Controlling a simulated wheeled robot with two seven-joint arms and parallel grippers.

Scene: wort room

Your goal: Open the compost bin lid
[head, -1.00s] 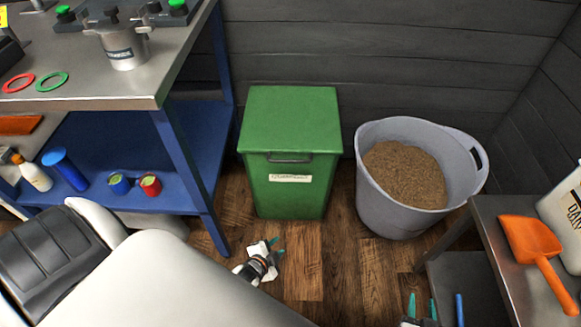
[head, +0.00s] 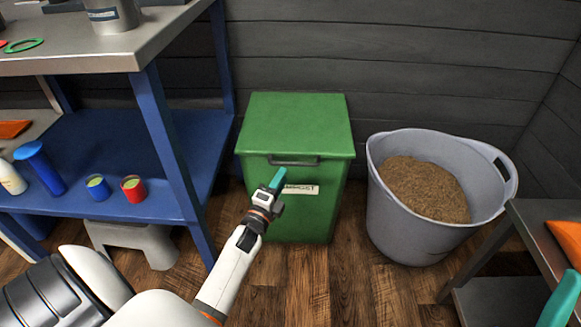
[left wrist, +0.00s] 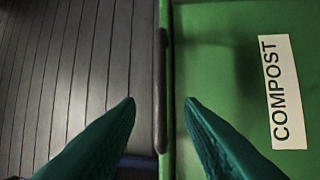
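The green compost bin (head: 292,205) stands on the floor against the wall, its green lid (head: 295,122) lying closed on top. A dark handle bar (head: 293,162) runs along the lid's front edge; it also shows in the left wrist view (left wrist: 161,90). A white label is on the bin's front, reading COMPOST in the left wrist view (left wrist: 281,92). My left gripper (head: 277,180) is in front of the bin, just below the handle. In the left wrist view its teal fingers (left wrist: 160,102) are apart and empty, with the handle lying between their lines. Only a teal part of my right gripper (head: 562,300) shows.
A grey tub (head: 412,222) of brown grain stands right of the bin. A blue-framed steel bench (head: 163,140) with cups on its lower shelf is at the left. A low grey table (head: 540,225) is at the right. Wooden floor lies open before the bin.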

